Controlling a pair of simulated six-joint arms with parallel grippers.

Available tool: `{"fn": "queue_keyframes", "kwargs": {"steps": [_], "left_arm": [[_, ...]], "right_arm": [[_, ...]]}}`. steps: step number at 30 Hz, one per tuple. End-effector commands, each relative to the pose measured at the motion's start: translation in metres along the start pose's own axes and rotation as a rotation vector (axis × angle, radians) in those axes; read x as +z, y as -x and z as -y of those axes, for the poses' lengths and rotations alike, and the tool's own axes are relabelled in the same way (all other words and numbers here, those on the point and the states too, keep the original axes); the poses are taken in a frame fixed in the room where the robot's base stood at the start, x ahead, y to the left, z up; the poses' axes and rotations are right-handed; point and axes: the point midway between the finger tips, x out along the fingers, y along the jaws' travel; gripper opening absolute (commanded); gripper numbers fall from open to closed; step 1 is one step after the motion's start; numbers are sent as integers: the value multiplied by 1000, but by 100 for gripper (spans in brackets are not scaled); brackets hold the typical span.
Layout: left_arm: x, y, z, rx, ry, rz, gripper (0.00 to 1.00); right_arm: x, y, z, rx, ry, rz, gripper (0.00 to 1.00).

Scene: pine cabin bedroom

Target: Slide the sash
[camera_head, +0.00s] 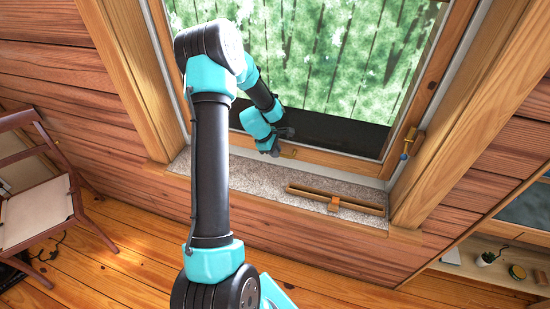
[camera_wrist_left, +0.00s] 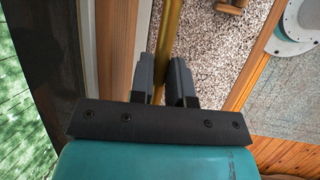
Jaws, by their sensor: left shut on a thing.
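The window sash (camera_head: 335,160) has a wooden frame around a pane (camera_head: 330,60) with green trees behind it; a dark band crosses its lower part. My left gripper (camera_head: 276,152) is at the bottom rail of the sash, above the sill. In the left wrist view the gripper's dark fingers (camera_wrist_left: 168,82) are shut on a brass bar (camera_wrist_left: 172,35), which runs between them. Much of the bar is hidden by the gripper in the head view. My right gripper is not in view.
A speckled stone sill (camera_head: 240,178) runs below the sash. A wooden bar piece (camera_head: 335,200) lies on it. A brass latch (camera_head: 408,142) sits on the right side of the frame. A chair (camera_head: 35,205) stands at left; a shelf (camera_head: 490,265) is at lower right.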

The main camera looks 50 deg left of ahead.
Motion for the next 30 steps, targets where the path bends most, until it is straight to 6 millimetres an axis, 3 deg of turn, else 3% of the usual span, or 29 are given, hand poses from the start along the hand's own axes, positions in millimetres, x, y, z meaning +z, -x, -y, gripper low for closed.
{"fn": "queue_keyframes", "kwargs": {"steps": [3,7,18,19,26,30], "left_arm": [[10,24,-6,7,-4,0,0],[16,40,-9,6,-3,-1,0],[18,44,-10,4,-1,-2,0],[18,44,-10,4,-1,-2,19],[18,43,-9,2,-1,-1,41],[18,43,-9,2,-1,-1,42]], "right_arm": [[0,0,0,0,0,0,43],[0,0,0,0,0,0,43],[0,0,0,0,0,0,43],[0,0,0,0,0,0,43],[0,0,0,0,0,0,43],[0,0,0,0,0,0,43]]}}
